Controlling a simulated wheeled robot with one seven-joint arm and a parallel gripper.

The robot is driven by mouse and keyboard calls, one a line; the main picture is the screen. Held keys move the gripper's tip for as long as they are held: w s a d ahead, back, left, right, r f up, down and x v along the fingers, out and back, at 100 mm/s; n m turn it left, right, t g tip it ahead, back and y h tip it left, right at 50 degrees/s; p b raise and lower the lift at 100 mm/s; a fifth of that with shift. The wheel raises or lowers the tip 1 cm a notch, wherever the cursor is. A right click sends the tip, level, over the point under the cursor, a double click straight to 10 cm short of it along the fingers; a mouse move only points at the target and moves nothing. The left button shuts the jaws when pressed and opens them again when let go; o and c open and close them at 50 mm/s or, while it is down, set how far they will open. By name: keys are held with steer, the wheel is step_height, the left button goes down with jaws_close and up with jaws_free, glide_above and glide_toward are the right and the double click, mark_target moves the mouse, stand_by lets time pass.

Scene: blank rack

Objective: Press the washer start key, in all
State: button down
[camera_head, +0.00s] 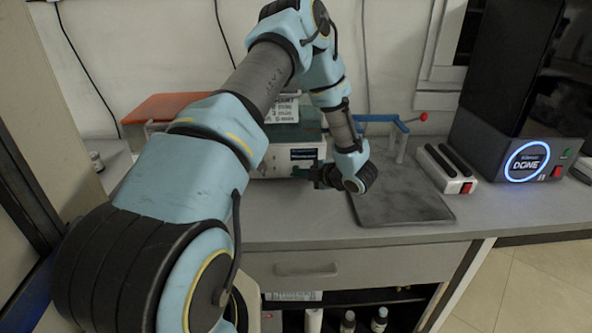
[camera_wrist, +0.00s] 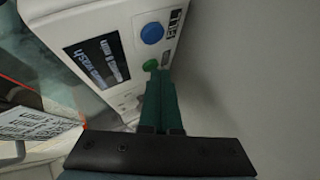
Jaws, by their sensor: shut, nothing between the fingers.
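The washer (camera_head: 298,156) is a white box on the bench, partly hidden behind my arm. In the wrist view its front panel (camera_wrist: 125,95) has a dark display (camera_wrist: 97,61) with light text, a round blue key (camera_wrist: 152,33) and a round green key (camera_wrist: 151,65). I cannot read which key is start. My gripper (camera_wrist: 162,73) is shut and empty, its green fingers pointing at the panel. The fingertips are at or just beside the green key; I cannot tell whether they touch it. In the head view my gripper (camera_head: 318,174) is in front of the washer's right side.
A grey mat (camera_head: 405,200) lies right of the washer. A blue clamp with a red knob (camera_head: 423,117), a white box with a red switch (camera_head: 466,187) and a dark machine showing "DONE" (camera_head: 527,161) stand further right. An orange lid (camera_head: 165,106) is at left.

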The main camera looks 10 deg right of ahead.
steer(key=shift+s, duration=0.6)
steer(key=shift+s+a, duration=0.2)
steer(key=shift+s, duration=2.35)
steer(key=shift+w, duration=0.1)
steer(key=shift+w+r, duration=0.25)
steer(key=shift+w, duration=0.05)
steer(key=w+r+m+h, duration=0.4)
steer(key=m+h, duration=0.1)
steer(key=shift+w+d+r, duration=0.25)
steer(key=shift+d, duration=0.15)
steer(key=s+a+r+m+g+h, duration=0.1)
steer(key=s+a+r+m+g, duration=0.3)
steer(key=s+a+m, duration=0.4)
steer(key=s+a+r+m+g+h, duration=0.2)
steer(key=s+a+r+m+g, duration=0.2)
steer(key=s, duration=0.9)
steer(key=a+r+m, duration=0.3)
steer(key=a+m, duration=0.1)
steer(key=m, duration=0.1)
steer(key=shift+a+m+g, duration=0.2)
steer(key=shift+m+g, duration=0.2)
